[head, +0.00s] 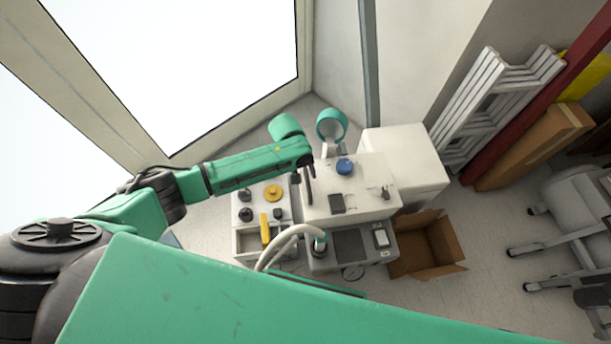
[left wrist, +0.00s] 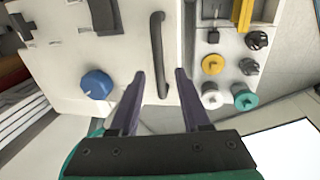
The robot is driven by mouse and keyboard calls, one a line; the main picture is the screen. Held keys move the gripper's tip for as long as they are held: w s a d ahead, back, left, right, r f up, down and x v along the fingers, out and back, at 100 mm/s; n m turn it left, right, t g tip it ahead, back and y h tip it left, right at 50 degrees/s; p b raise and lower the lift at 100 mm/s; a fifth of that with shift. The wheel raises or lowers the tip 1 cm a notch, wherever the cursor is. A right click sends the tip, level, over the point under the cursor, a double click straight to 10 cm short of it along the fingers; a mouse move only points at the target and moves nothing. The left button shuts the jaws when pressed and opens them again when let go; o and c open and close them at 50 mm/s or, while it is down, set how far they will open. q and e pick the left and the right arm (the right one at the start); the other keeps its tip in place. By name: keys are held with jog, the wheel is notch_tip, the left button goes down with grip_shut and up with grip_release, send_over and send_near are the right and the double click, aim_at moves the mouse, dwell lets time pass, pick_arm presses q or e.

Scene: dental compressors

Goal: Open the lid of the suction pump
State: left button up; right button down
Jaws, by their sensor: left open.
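The suction pump appears to be the white box (head: 373,205) with a blue knob (head: 344,167) on its top. A dark bar handle (left wrist: 158,40) runs along one side of the white top in the left wrist view. My left gripper (head: 311,173) is over this edge of the box. In the left wrist view its open dark fingers (left wrist: 160,76) stand on either side of the handle's near end, apart from it as far as I can tell. The blue knob (left wrist: 97,85) is beside the left finger. The lid looks closed. My right gripper is out of view.
A panel with yellow and black knobs (head: 273,192) stands left of the box. A grey hose (head: 285,240) curves in front. An open cardboard box (head: 430,244) is on the floor at right. A white cabinet (head: 408,155) stands behind.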

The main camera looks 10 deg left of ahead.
pick_arm(q)
jog(key=shift+f, duration=0.45)
grip_shut()
dwell(1.1)
